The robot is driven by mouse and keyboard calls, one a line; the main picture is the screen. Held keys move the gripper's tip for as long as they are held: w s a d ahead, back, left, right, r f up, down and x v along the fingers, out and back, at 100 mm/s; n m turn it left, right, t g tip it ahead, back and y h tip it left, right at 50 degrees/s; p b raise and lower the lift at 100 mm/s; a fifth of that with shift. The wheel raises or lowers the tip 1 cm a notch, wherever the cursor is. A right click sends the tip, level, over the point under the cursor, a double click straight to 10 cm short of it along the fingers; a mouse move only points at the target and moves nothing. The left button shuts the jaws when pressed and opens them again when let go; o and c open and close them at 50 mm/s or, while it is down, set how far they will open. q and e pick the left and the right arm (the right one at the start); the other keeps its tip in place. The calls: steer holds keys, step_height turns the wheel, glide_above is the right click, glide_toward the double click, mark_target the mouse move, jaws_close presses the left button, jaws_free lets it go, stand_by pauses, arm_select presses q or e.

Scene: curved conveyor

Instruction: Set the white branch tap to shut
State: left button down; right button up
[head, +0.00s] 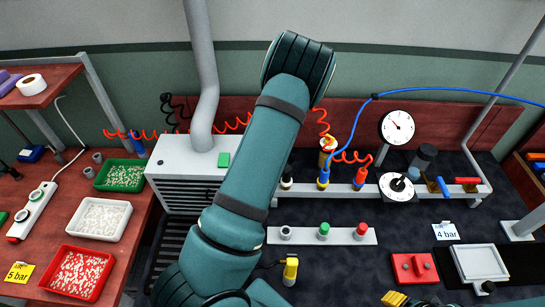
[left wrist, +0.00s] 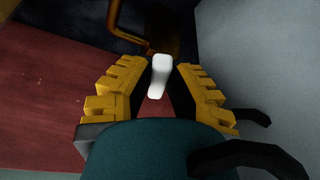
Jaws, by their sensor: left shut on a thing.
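The white branch tap shows as a white handle (left wrist: 160,77) in the left wrist view. It stands between the yellow ridged fingers of my left gripper (left wrist: 158,88), which is shut on it. A brass pipe (left wrist: 118,32) bends close behind the handle. In the head view my left arm crosses the middle, and its own forearm hides the gripper and the white tap. Yellow ridged tips of my right gripper (head: 412,301) just show at the bottom edge of the head view; how far apart they are is unclear.
A white manifold rail (head: 340,191) carries fittings, a dial, and a blue handle (head: 443,187) and red handle (head: 467,180). A grey box (head: 185,160) and trays of pellets stand left. A red block (head: 414,268) lies front right.

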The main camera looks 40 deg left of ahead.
arm_select(q)
steer(key=shift+s+a+m, duration=0.1)
steer(key=shift+s+m, duration=0.1)
steer(key=shift+m, duration=0.2)
steer(key=c, duration=0.9)
jaws_free()
